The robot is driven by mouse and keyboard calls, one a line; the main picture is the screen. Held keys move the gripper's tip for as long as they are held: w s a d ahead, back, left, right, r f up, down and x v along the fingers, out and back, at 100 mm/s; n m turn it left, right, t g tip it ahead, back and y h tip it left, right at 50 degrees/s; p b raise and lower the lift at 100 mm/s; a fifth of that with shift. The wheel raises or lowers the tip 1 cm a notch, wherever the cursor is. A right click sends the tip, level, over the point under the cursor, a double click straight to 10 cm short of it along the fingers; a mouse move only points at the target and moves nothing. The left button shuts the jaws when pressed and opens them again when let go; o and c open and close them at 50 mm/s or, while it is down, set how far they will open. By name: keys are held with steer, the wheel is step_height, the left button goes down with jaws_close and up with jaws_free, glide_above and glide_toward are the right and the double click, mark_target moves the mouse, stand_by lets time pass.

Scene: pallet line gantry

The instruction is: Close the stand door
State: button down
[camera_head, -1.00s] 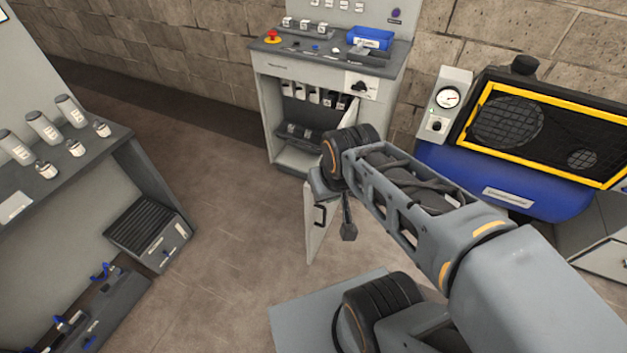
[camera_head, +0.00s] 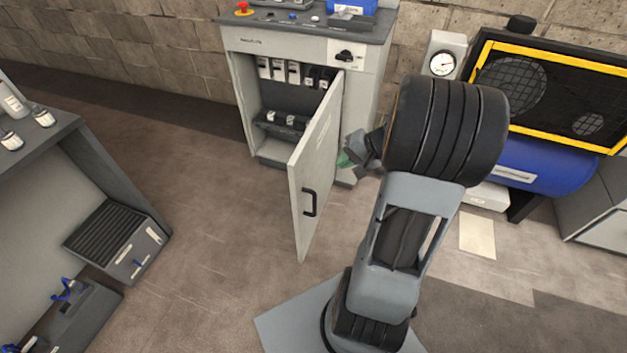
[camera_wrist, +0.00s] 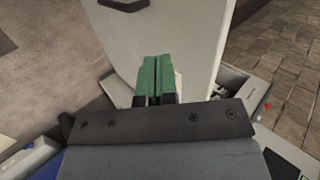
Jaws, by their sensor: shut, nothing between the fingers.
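The stand (camera_head: 365,90) is a grey cabinet against the block wall, with its front opening showing. Its white door (camera_head: 318,165) is swung wide open toward me, hinged on the right side of the opening, with a black handle (camera_head: 310,202) low near its free edge. My gripper (camera_head: 345,160) is shut and empty, on the right side of the door, close to its face. In the wrist view the green fingertips (camera_wrist: 155,75) are together in front of the door panel (camera_wrist: 185,40), with the handle (camera_wrist: 122,4) at the top edge. I cannot tell whether they touch the door.
A blue compressor (camera_head: 545,165) with a yellow-framed guard stands to the right of the stand. A grey bench (camera_head: 100,165) with a ribbed box (camera_head: 118,240) is on the left. The floor between bench and door is clear.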

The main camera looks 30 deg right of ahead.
mark_target(305, 171)
steer(key=shift+m+t, duration=0.4)
steer(key=shift+t, duration=0.1)
steer(key=x, duration=0.4)
steer(key=d+b+x, duration=0.1)
steer(key=x, duration=0.3)
steer(key=w+b+x, duration=0.1)
steer(key=x, duration=0.3)
steer(key=shift+d+f, duration=0.3)
steer(key=shift+d, duration=0.05)
steer(key=shift+w+a, duration=0.45)
steer(key=shift+w, duration=0.1)
